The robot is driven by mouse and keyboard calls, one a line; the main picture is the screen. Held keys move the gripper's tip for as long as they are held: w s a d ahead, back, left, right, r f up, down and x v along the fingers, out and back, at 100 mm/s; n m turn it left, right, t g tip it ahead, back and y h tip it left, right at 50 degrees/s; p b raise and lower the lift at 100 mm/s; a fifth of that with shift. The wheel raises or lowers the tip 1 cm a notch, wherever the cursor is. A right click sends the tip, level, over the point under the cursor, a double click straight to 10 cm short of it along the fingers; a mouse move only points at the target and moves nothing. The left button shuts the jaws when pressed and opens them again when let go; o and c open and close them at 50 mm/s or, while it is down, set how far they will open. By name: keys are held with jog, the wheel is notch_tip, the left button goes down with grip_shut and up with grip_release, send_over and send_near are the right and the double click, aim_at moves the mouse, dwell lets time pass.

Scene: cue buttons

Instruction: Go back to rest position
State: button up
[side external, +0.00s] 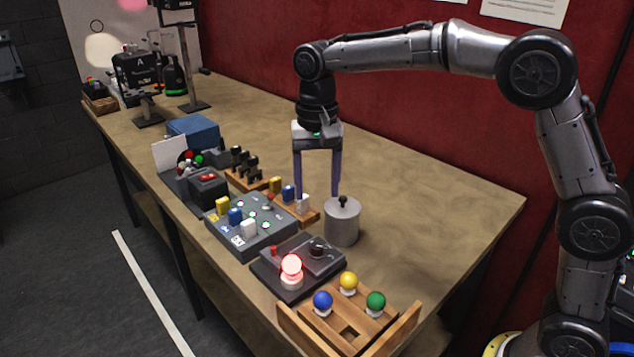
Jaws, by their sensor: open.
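My gripper (316,194) points straight down with its two long purple fingers apart. It is open, and nothing shows between the fingers. It hangs over the table behind the button devices, close to a grey cylinder with a black knob (342,222). The right finger's tip is just above or behind the cylinder's top; I cannot tell whether they touch. A dark box with a lit red-pink dome (291,267) stands in front of the cylinder.
A wooden tray (403,334) with blue, yellow and green balls is at the front edge. A grey panel (262,241) with coloured blocks, a wooden block rack (309,214) and a blue box (193,131) line the left side. The table (430,185) is clear at right.

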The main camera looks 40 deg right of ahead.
jog(key=shift+r, duration=0.15)
jog(key=s+d+r+t, duration=0.3)
jog(key=s+d+r, duration=0.3)
jog(key=s+r, duration=0.55)
jog(key=s+d+f+n+t, duration=0.1)
jog(key=s+f+n, duration=0.2)
jog(key=s+f, duration=0.3)
jog(key=s+d+f+n+t, duration=0.1)
jog(key=s+f+n, duration=0.3)
jog(key=s, duration=0.6)
jog(key=shift+d+f+t, duration=0.3)
jog(key=shift+d+f, duration=0.15)
jog(key=shift+f, duration=0.4)
jog(key=shift+s, duration=0.1)
